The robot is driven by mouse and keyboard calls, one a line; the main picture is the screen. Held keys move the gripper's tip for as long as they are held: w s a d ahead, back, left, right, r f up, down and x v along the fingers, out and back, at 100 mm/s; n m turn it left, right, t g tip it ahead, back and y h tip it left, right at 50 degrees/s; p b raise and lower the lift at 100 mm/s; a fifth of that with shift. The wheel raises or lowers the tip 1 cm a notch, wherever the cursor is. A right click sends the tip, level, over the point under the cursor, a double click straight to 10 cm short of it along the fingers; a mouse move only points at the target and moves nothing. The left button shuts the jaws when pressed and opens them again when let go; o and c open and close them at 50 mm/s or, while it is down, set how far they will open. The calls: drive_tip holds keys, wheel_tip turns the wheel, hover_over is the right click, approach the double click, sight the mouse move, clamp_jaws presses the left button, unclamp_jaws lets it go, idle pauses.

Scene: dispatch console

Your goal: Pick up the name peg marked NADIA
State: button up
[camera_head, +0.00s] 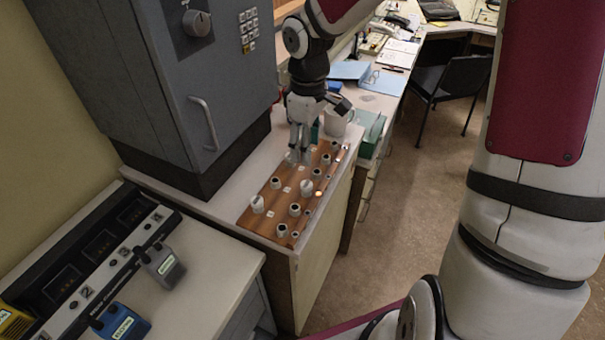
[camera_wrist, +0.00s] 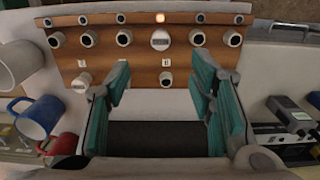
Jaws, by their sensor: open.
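A brown wooden peg board (camera_head: 272,205) lies along the counter and also spans the top of the wrist view (camera_wrist: 140,60). It carries several white pegs or sockets, many with dark round tops. One wide pale peg with a marked band (camera_wrist: 159,40) stands in the middle row, below a lit lamp; it also shows in the head view (camera_head: 306,187). The lettering is too small to read, so I cannot tell which peg is NADIA. My gripper (camera_head: 298,156) is over the far part of the board. Its teal-lined fingers (camera_wrist: 161,84) are apart, with nothing held between them.
A grey cabinet (camera_head: 150,80) stands close left of the board. Mugs (camera_wrist: 37,117) and a green box (camera_head: 369,130) are beyond its far end. A charger rack with handheld radios (camera_head: 160,263) is on the nearer desk. Open floor lies to the right.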

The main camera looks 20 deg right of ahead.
hover_over(307, 184)
wheel_tip(307, 184, down, 8)
drive_tip(key=shift+f, duration=3)
drive_tip(key=c, duration=0.9)
